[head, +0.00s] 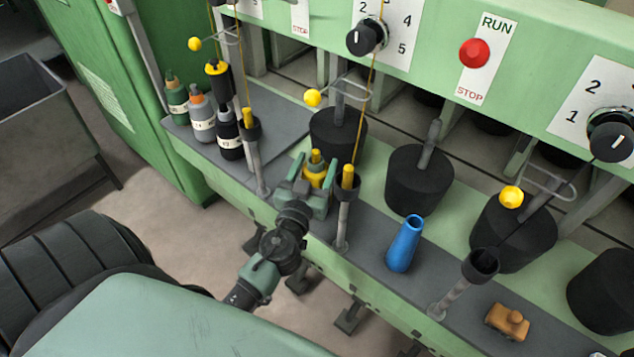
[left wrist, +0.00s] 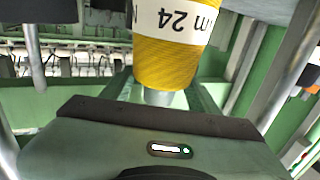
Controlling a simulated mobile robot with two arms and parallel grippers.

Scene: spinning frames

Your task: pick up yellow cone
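The yellow cone (head: 316,172) is at the front of the grey ledge, between the two fingers of my left gripper (head: 314,183). In the left wrist view the yellow cone (left wrist: 175,55) hangs large in front of the palm, with a white printed band; its far end is cut off by the frame. The fingers stand on either side of it, and I see no finger pressed on its sides in the wrist view. The gripper looks open around it. The cone's lower part is hidden in the head view. My right gripper is not in view.
A post with a dark cup and yellow top (head: 347,178) stands close right of the gripper. A blue cone (head: 404,244), an empty cup (head: 481,265) and a small orange-brown object (head: 507,322) are further right. Bottles (head: 203,118) stand left. Black cans (head: 419,180) are behind.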

